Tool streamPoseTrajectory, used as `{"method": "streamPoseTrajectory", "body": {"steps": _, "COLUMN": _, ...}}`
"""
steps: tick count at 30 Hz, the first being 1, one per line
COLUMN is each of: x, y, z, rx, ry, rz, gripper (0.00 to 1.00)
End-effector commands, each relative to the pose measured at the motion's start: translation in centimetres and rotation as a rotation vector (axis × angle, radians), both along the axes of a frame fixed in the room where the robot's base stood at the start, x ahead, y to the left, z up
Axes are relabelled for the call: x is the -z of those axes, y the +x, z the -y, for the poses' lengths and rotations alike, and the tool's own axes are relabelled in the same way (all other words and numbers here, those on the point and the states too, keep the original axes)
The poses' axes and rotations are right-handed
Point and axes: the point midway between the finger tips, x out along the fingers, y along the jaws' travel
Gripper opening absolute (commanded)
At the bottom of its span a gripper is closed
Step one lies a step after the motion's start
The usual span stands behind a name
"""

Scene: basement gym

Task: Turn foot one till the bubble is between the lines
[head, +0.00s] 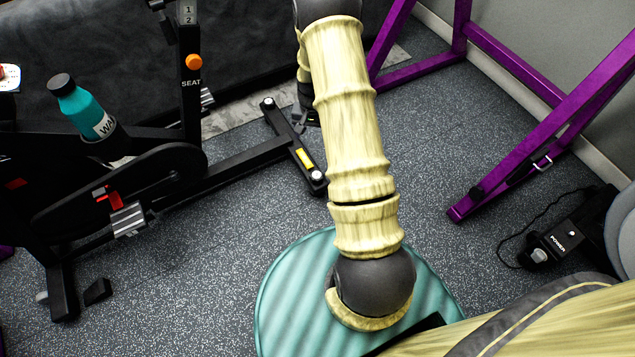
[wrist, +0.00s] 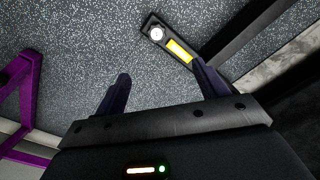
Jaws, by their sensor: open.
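The exercise bike's black floor bar (head: 290,140) has a round pale foot knob at each end, a far one (head: 268,102) and a near one (head: 317,176). A yellow level (head: 305,158) sits on the bar beside the near knob. In the wrist view the near knob (wrist: 156,33) and the yellow level (wrist: 179,50) lie beyond my gripper (wrist: 161,70), which is open and empty. The right finger overlaps the bar in that view. The bubble and lines are too small to read, and I cannot tell which knob is foot one. In the head view my arm mostly hides the gripper.
The bike (head: 150,190) stands at the left with a teal bottle (head: 88,112). A purple frame (head: 505,150) stands at the right, near a black box marked POWER (head: 560,240) with a cord. A teal round surface (head: 285,290) is below my arm. Speckled floor (head: 410,150) is clear between.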

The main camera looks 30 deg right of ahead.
Motion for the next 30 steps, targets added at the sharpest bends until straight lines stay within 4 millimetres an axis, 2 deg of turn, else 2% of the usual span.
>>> {"method": "streamPoseTrajectory", "body": {"steps": 1, "x": 3.5, "y": 0.2, "z": 0.5, "rx": 0.020, "ry": 0.003, "rz": -0.009, "gripper": 0.72}}
{"method": "streamPoseTrajectory", "body": {"steps": 3, "x": 5.6, "y": 0.4, "z": 1.0, "rx": 0.043, "ry": 0.005, "rz": -0.015, "gripper": 0.72}}
{"method": "streamPoseTrajectory", "body": {"steps": 5, "x": 6.7, "y": 0.5, "z": 1.3, "rx": 0.057, "ry": 0.006, "rz": -0.020, "gripper": 0.72}}
{"method": "streamPoseTrajectory", "body": {"steps": 8, "x": 7.3, "y": 0.5, "z": 1.5, "rx": 0.067, "ry": 0.007, "rz": -0.022, "gripper": 0.72}}
{"method": "streamPoseTrajectory", "body": {"steps": 20, "x": 7.5, "y": 0.4, "z": 1.8, "rx": 0.071, "ry": 0.007, "rz": -0.023, "gripper": 0.72}}
{"method": "streamPoseTrajectory", "body": {"steps": 23, "x": 8.5, "y": 0.4, "z": 1.8, "rx": 0.071, "ry": 0.007, "rz": -0.023, "gripper": 0.72}}
{"method": "streamPoseTrajectory", "body": {"steps": 30, "x": 12.6, "y": 0.4, "z": 1.8, "rx": 0.069, "ry": 0.008, "rz": -0.023, "gripper": 0.72}}
